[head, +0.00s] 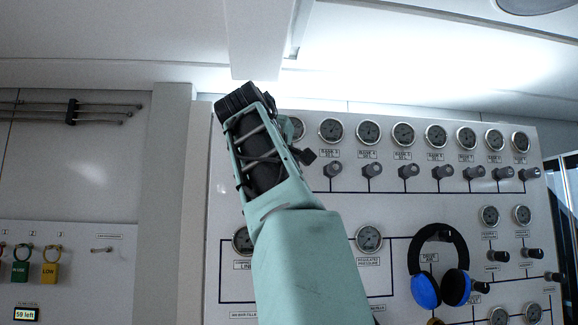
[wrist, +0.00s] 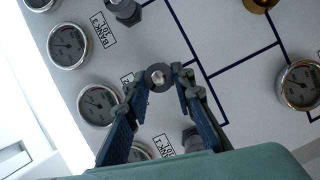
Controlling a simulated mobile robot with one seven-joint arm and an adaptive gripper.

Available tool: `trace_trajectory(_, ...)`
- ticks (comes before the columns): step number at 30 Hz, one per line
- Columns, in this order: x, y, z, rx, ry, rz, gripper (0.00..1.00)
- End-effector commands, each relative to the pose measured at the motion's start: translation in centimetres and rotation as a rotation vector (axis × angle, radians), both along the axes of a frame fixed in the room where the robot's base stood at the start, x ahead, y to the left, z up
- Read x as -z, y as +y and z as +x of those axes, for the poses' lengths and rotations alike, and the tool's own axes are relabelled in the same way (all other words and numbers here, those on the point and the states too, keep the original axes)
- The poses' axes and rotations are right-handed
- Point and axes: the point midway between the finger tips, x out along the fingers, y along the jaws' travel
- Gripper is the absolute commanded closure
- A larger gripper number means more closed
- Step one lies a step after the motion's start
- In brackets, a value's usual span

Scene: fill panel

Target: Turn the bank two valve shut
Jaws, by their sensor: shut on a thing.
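The bank two valve (wrist: 160,77) is a round dark knob with a pale centre in the wrist view. Its label is mostly covered; only a "2" shows beside it. My gripper (wrist: 162,78) is closed around this knob, one finger on each side, with the fingertips against it. The knob's exact turn angle cannot be told. In the head view my arm covers the bank two valve and most of the gripper; a dark piece sticks out right of the wrist.
The bank three valve (wrist: 125,10) is close by, and another valve (wrist: 193,138) sits by the right finger. A row of gauges (head: 368,131) and grey valves runs right. Blue headphones (head: 440,270) hang on the lower panel. Tags (head: 50,272) hang at left.

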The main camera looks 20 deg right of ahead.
Motion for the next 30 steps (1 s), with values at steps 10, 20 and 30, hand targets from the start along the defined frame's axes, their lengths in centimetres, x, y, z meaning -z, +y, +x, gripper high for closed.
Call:
trace_trajectory(10,0.03,-0.04,0.01,0.001,-0.001,0.008,1.00)
trace_trajectory(20,0.03,-0.04,0.01,0.001,-0.001,0.007,0.59)
trace_trajectory(30,-0.08,0.24,-0.27,-0.001,-0.002,0.007,0.59)
